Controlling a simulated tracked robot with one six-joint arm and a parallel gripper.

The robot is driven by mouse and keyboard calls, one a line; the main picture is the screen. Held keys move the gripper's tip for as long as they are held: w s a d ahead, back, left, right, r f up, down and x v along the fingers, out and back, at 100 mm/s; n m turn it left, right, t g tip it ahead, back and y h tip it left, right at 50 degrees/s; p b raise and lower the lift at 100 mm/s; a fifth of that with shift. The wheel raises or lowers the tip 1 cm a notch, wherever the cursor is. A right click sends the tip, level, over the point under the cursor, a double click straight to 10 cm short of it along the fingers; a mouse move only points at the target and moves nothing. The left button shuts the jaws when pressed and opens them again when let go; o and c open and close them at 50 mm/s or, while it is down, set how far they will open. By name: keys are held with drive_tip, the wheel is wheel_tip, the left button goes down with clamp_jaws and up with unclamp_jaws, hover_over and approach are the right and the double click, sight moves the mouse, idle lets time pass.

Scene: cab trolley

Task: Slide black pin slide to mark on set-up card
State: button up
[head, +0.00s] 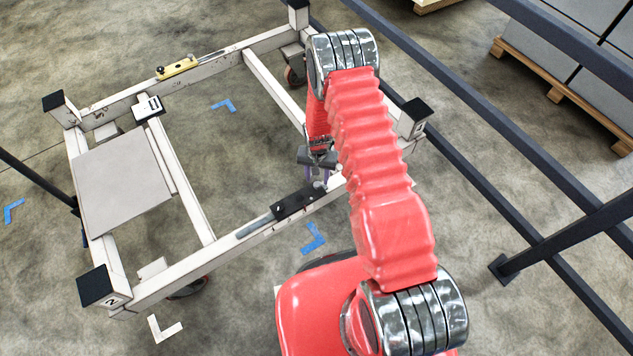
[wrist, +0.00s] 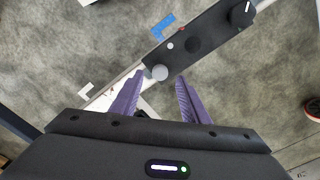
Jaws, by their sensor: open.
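The black pin slide (head: 298,202) sits on the near rail of the white trolley. My gripper (head: 318,174) is open above the right part of the near rail, by the slide's right end.
A yellow slide (head: 177,67) sits on the far rail. A grey plate (head: 122,180) covers the trolley's left part. Black-capped posts (head: 97,286) stand at the corners. Dark railings (head: 470,130) run along the right.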

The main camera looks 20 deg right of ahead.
sight(317, 184)
drive_tip(key=shift+f, duration=1.85)
drive_tip(key=shift+c, duration=0.5)
clamp_jaws()
